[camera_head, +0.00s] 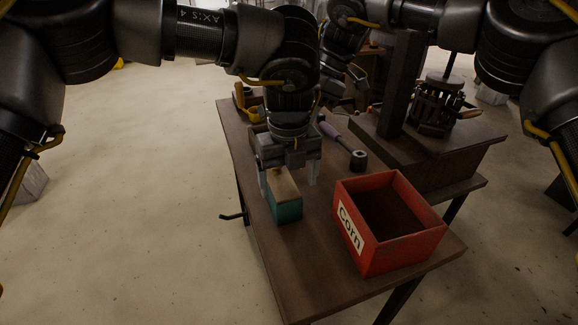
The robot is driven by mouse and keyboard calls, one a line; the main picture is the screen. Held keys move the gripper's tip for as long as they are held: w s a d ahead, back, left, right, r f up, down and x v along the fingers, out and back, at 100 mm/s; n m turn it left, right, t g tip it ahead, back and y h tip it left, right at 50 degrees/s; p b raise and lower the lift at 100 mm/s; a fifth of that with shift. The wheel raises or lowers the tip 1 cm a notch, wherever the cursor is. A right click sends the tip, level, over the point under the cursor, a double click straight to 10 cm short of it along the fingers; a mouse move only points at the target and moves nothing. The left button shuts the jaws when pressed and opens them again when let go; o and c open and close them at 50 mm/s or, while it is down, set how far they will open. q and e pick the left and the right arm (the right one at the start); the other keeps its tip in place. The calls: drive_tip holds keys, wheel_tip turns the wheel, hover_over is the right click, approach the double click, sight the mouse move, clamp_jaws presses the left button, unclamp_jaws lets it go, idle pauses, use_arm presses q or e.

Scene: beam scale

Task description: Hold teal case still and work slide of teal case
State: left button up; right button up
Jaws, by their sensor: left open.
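The teal case (287,211) stands on the table near its left front edge, with a tan block-like top part (284,185) above the teal body. My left gripper (288,186) points down over the case. Its fingers are apart, one on each side of the tan top, and I cannot tell whether either touches it. My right gripper (345,98) is farther back, partly hidden behind my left arm, and its jaw state is unclear.
A red open box marked "Corn" (405,251) stands to the right of the case. A purple-handled mallet-like tool (345,146) lies behind it. A dark press-like stand (400,90) and a slatted cage (437,104) are at the back right. Yellow items (252,113) lie at the back left.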

sight(289, 198)
use_arm(q)
wheel_tip(289, 198, down, 8)
drive_tip(key=shift+r, duration=0.25)
drive_tip(key=c, duration=0.3)
idle(0.6)
drive_tip(key=shift+c, duration=0.5)
drive_tip(key=c, duration=0.8)
drive_tip(key=shift+c, duration=0.2)
